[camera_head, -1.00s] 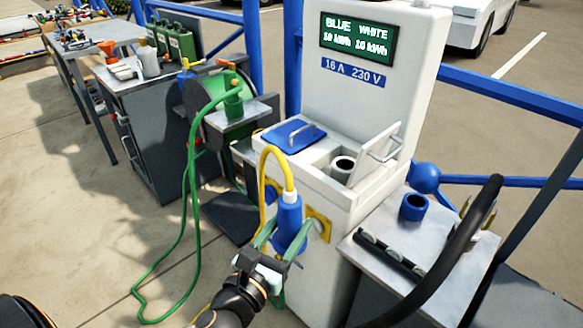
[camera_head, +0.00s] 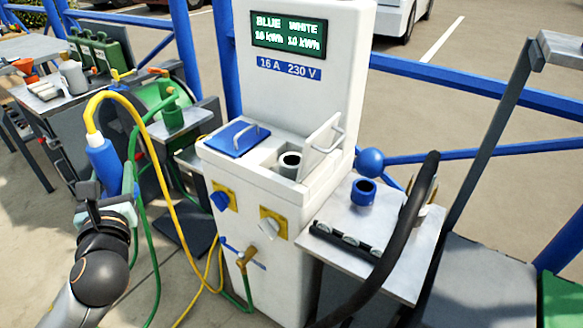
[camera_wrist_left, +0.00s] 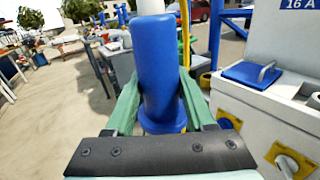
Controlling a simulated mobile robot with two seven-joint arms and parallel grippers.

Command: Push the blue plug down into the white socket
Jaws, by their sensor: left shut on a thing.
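The blue plug (camera_head: 104,163) is a blue cylinder with a yellow cable arching from its top. My left gripper (camera_head: 108,188) is shut on the plug and holds it roughly upright in the air, left of the white pedestal. In the left wrist view the plug (camera_wrist_left: 158,75) stands between the two green fingers. The white socket (camera_head: 289,163) is a round collar with a dark opening in the pedestal's top recess. Its white lid (camera_head: 322,147) is raised. The plug is well apart from the socket. My right gripper is not in view.
A closed blue lid (camera_head: 237,139) sits left of the socket. The pedestal's (camera_head: 270,200) front carries yellow-plated knobs. A metal shelf (camera_head: 405,240) at right holds a blue cup (camera_head: 363,191); a thick black hose (camera_head: 400,240) curves over it. A green hose reel (camera_head: 160,100) stands behind the plug.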

